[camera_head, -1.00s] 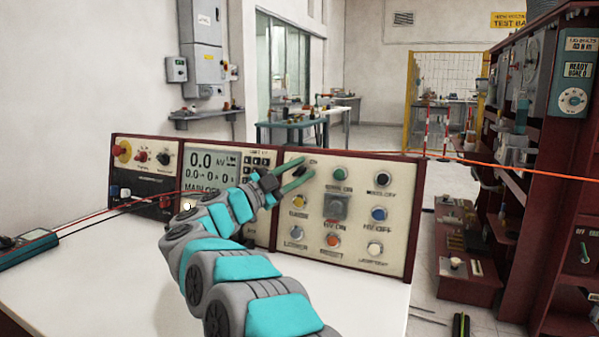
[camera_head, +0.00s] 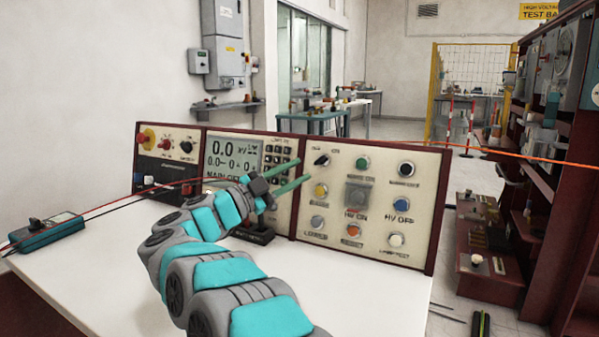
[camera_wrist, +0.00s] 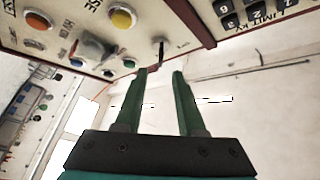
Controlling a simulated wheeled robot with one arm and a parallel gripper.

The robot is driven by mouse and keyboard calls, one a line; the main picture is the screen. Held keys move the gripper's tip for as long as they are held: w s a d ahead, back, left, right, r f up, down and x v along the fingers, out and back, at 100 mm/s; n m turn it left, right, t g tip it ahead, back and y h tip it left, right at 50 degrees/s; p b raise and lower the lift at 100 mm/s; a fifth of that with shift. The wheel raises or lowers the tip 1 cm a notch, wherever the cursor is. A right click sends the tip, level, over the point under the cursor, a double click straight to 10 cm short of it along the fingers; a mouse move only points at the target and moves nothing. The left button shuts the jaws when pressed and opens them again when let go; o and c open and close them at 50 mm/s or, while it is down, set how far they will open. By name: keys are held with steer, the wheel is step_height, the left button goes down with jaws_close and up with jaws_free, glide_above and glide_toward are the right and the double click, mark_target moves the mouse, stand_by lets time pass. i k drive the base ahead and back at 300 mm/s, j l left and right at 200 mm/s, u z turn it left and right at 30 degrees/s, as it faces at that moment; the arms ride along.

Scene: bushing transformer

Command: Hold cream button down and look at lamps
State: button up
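The cream button (camera_head: 396,240) is at the lower right of the cream control panel (camera_head: 425,185), above a small label that looks like lamp test. The panel's coloured buttons are green (camera_head: 362,162), yellow (camera_head: 321,190), orange (camera_head: 353,231) and blue (camera_head: 401,203); I cannot tell whether any is lit. My gripper (camera_head: 304,170) is open and empty at the panel's upper left, well away from the cream button. In the wrist view its two green fingers (camera_wrist: 160,74) are apart, near the selector knob. I cannot make out the cream button there.
A display section (camera_head: 232,158) with a keypad stands left of the panel. A teal meter (camera_head: 50,232) with red and black leads lies on the white bench (camera_head: 100,275). A dark red rack (camera_head: 575,215) stands at the right. The bench front is clear.

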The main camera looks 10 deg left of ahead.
mark_target(396, 241)
steer(key=k+j, duration=0.25)
steer(key=j, duration=0.2)
steer(key=k+j, duration=0.25)
steer(key=j, duration=0.15)
steer(key=k+j, duration=0.25)
steer(key=j, duration=0.2)
steer(key=k+j, duration=0.25)
steer(key=j, duration=0.15)
